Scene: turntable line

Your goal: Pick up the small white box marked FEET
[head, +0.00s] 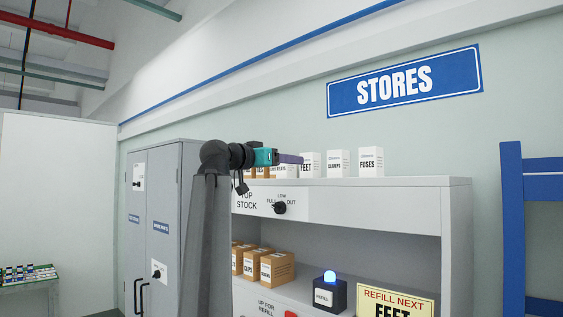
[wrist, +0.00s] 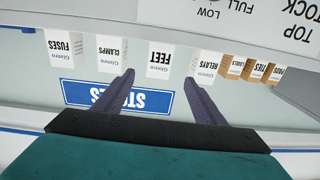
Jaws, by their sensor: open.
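The small white box marked FEET (head: 310,165) stands upright on top of the grey shelf unit (head: 420,182), between the RELAYS and CLAMPS boxes. In the wrist view, which is upside down, the FEET box (wrist: 159,60) shows ahead, between the lines of the two fingers. My gripper (head: 299,159) is open and empty at about the height of the box tops. In the wrist view its purple fingers (wrist: 160,79) are spread, apart from the box as far as I can tell. In the head view the fingers partly hide the RELAYS box.
White boxes RELAYS (wrist: 205,65), CLAMPS (wrist: 112,54) and FUSES (head: 370,161) stand in the same row, with several brown boxes (wrist: 255,69) beyond. Below are more brown boxes (head: 277,267), a dark box with a blue light (head: 329,294) and a yellow REFILL NEXT sign (head: 394,302).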

